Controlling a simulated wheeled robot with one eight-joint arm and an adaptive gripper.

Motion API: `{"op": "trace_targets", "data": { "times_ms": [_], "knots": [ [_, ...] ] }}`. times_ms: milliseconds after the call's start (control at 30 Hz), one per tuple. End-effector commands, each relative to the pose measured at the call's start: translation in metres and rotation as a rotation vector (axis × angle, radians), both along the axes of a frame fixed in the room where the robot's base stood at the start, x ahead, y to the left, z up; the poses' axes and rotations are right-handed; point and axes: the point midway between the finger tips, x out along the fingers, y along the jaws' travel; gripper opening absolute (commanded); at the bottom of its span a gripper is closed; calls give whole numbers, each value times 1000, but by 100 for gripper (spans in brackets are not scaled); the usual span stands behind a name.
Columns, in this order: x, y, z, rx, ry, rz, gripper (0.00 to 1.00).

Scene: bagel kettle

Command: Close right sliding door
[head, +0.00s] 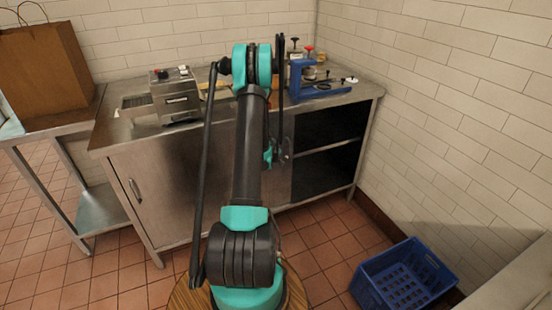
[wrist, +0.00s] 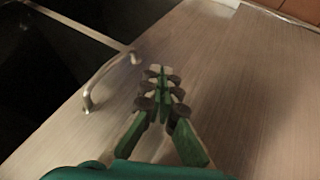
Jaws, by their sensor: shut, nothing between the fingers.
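The steel cabinet's right side has a dark open compartment (head: 325,150). The right sliding door (head: 280,188) stands left of the opening and is partly hidden by my arm. In the wrist view, the brushed steel door panel (wrist: 235,75) fills the middle and right, with its bar handle (wrist: 92,88) near the edge by the dark opening. My gripper (wrist: 160,75) is shut and empty in front of the panel, beside the handle and not around it. I cannot tell whether the fingertips touch the panel. In the head view my gripper (head: 275,155) is partly hidden behind my arm.
The cabinet's left door (head: 165,185) has its own handle (head: 135,190). A steel appliance (head: 175,95) and a blue device (head: 315,82) stand on top. A blue crate (head: 405,278) sits on the floor at right, near the tiled wall. Floor in front is partly free.

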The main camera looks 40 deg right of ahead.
Motion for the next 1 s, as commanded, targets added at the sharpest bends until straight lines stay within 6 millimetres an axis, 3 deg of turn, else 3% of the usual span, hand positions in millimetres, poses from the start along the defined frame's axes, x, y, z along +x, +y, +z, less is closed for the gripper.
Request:
{"op": "trace_targets", "data": {
  "times_ms": [267, 533, 1000],
  "knots": [
    [15, -27, -38, 0, 1, 1, 0],
    [8, -59, -34, -1, 0, 0, 0],
    [7, -65, -33, 0, 1, 1, 0]
  ]
}}
